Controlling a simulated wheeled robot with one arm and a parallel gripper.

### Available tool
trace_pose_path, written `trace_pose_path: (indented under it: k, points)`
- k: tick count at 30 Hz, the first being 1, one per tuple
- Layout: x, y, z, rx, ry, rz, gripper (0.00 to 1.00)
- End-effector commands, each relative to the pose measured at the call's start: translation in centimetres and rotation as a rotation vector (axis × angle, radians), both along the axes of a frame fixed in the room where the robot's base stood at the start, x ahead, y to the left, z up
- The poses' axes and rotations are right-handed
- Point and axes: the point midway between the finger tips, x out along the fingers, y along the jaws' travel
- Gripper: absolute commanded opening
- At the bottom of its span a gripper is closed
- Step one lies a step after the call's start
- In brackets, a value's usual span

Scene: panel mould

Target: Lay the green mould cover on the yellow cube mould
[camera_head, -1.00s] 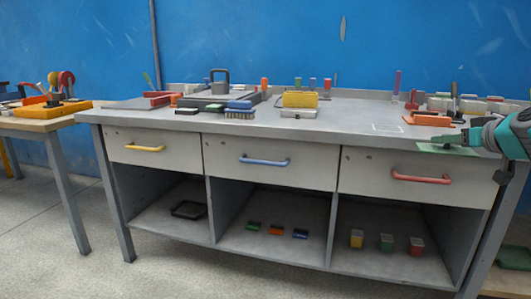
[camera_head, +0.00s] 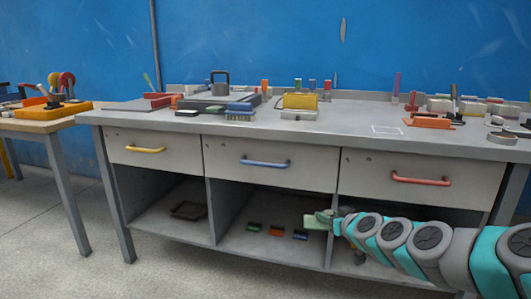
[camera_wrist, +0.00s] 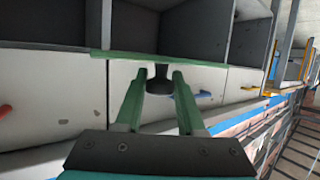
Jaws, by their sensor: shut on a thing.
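The green mould cover (camera_head: 318,221) is a thin flat plate in front of the lower shelves, near the divider between the middle and right compartments. My gripper (camera_head: 336,223) is shut on its dark knob. In the wrist view the cover (camera_wrist: 160,58) shows edge-on beyond the two green fingers (camera_wrist: 160,92), with the knob between them. The yellow cube mould in the right lower compartment is hidden behind my arm in the head view.
The middle compartment holds small green (camera_head: 255,226), orange (camera_head: 276,230) and blue (camera_head: 300,234) pieces. A dark tray (camera_head: 188,210) lies in the left compartment. The drawer with a red handle (camera_head: 420,181) is above my arm. The bench top (camera_head: 340,128) carries tools and a yellow block (camera_head: 300,101).

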Motion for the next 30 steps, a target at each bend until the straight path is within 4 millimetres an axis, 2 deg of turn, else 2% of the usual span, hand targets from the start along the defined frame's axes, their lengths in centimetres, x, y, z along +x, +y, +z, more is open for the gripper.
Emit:
trace_pose_path:
  k: [1, 3, 6, 9, 11, 15, 21, 25, 30]
  points:
    - [-0.2, 1.2, -0.3, -0.002, 0.002, 0.014, 0.00]
    - [-0.4, 2.1, -0.4, -0.001, 0.000, 0.020, 0.00]
    - [-0.3, 2.8, -0.9, 0.002, 0.000, 0.016, 0.00]
    - [0.2, 3.2, -2.5, 0.009, 0.005, -0.006, 0.00]
    - [0.7, 3.3, -3.8, 0.013, 0.005, -0.032, 0.00]
    - [1.8, 3.4, -7.6, 0.019, 0.006, -0.109, 0.00]
    - [2.3, 3.2, -12.2, 0.011, 0.005, -0.213, 0.00]
    - [2.2, 3.0, -13.9, 0.004, 0.004, -0.254, 0.00]
    - [2.2, 2.9, -14.6, -0.001, 0.002, -0.274, 0.00]
